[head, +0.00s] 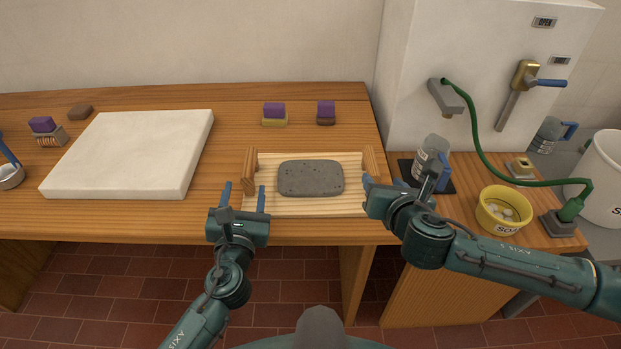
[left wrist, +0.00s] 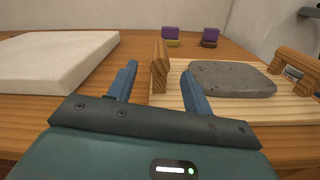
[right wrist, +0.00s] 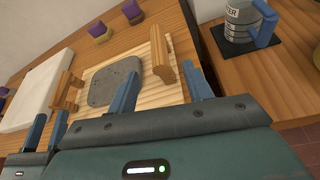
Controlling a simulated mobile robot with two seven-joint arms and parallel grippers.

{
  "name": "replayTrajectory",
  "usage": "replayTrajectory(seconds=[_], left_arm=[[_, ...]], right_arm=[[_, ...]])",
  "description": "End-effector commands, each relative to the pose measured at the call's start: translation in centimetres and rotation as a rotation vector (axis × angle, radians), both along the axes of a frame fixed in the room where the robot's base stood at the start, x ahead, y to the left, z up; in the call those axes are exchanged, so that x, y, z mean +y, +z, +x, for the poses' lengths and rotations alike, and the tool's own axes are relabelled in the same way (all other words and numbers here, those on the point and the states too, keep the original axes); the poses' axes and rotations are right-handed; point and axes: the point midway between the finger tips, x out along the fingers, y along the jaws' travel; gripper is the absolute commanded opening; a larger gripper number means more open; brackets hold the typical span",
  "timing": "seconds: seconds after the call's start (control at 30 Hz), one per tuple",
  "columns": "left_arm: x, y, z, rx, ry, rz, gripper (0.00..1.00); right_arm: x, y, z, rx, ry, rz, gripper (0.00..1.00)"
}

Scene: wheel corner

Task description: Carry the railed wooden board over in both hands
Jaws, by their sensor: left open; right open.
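The railed wooden board (head: 300,204) lies on the table near its front edge, with a raised wooden rail at each end and a grey stone slab (head: 311,178) on it. My left gripper (head: 243,197) is open at the board's left end; in the left wrist view the left rail (left wrist: 160,68) stands between its fingers, a little beyond them. My right gripper (head: 385,184) is open at the right end; in the right wrist view the right rail (right wrist: 162,60) lies ahead, between the finger lines. I cannot tell whether any finger touches the board.
A thick white slab (head: 135,150) lies to the left. Purple-topped blocks (head: 274,114) stand behind the board.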

Motion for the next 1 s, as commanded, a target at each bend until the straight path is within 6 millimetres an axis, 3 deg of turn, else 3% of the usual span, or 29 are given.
replayTrajectory(seconds=[0.2,0.43,0.6,0.93,1.0], left_arm=[[0.2,0.2,4.6,-0.002,0.002,-0.002,0.50],[0.3,0.1,7.9,-0.001,0.001,-0.001,0.50],[0.4,0.0,9.0,0.001,0.000,-0.002,0.50],[0.4,0.0,9.2,0.001,0.000,-0.002,0.50],[0.4,0.0,9.2,0.001,0.000,-0.002,0.46]], right_arm=[[0.6,-1.7,4.1,0.001,0.000,0.000,0.50],[1.0,-3.0,7.2,0.001,0.001,0.001,0.50],[1.1,-3.4,8.3,0.001,0.001,0.003,0.50],[1.1,-3.5,8.4,0.001,0.002,0.002,0.50],[1.1,-3.5,8.4,0.001,0.002,0.002,0.46]])
